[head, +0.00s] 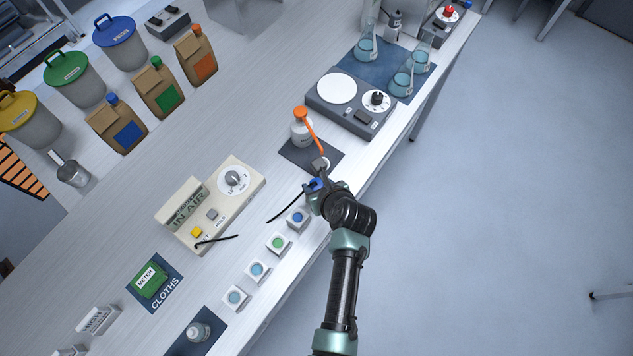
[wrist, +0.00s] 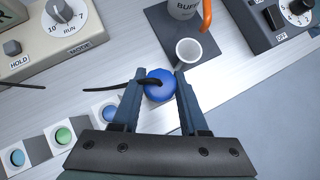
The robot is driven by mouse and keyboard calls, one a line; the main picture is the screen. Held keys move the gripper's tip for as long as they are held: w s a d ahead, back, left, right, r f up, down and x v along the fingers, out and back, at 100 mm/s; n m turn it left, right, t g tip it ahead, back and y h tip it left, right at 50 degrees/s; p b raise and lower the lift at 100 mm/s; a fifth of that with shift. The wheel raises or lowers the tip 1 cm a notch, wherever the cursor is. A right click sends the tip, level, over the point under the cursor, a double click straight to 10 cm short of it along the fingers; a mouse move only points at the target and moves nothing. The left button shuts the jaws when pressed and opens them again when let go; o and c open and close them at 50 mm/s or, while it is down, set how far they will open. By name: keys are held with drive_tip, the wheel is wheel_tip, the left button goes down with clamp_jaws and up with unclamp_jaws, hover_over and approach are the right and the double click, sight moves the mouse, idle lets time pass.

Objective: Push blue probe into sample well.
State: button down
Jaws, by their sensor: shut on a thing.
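My gripper (head: 316,186) is shut on the blue probe (head: 316,183), near the table's front edge. In the wrist view its round blue top (wrist: 159,84) sits between the two fingers (wrist: 158,98), with a black cable running left. The probe's lower end is hidden. Several small white square blocks with round wells stand in a row to the left; the nearest has a blue well (head: 298,219), also in the wrist view (wrist: 110,111). The one beyond it has a green well (head: 278,243). The pale meter (head: 211,203) displays "IN AIR".
A small white cup (wrist: 188,51) stands just beyond my gripper on a dark mat (head: 291,155). A white bottle (head: 302,134) with an orange spout is behind it. A grey stirrer unit (head: 350,104) is to the right. Loose cable lies between meter and wells.

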drive_tip(key=shift+f, duration=0.25)
drive_tip(key=shift+c, duration=1.8)
unclamp_jaws()
drive_tip(key=shift+o, duration=0.2)
drive_tip(key=o, duration=0.3)
drive_tip(key=shift+r, duration=0.15)
drive_tip(key=shift+p+v, duration=2.95)
drive_tip(key=shift+p, duration=0.15)
